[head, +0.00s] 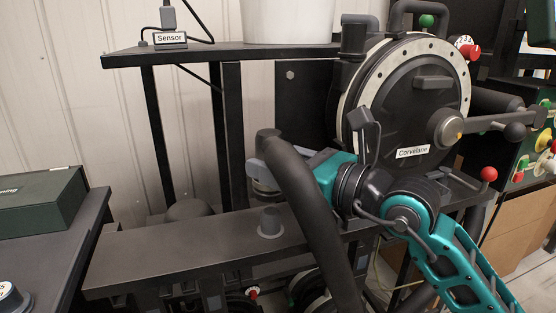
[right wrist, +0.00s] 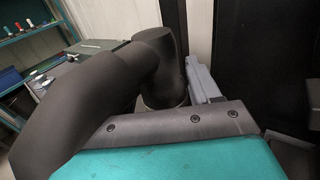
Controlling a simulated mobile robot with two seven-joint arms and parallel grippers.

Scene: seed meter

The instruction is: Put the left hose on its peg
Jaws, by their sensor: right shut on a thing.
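The left hose (head: 312,205) is thick and black. It rises from the lower middle and bends over at its top. Its end (right wrist: 162,85) points down, with a pale rim at the bottom. My right gripper (head: 262,160) is shut on the hose near that end; a grey finger (right wrist: 203,82) shows beside it in the right wrist view. A short grey peg (head: 270,222) stands upright on the dark beam (head: 190,245). The hose end is above the peg and apart from it. The hose's opening is hidden. My left gripper is not in view.
The round seed meter (head: 410,95) labelled Corvelane stands right of the gripper, close to my right arm. A shelf (head: 215,53) with a Sensor label and a white bucket (head: 288,20) is above. A side table with a green box (head: 40,200) is at left.

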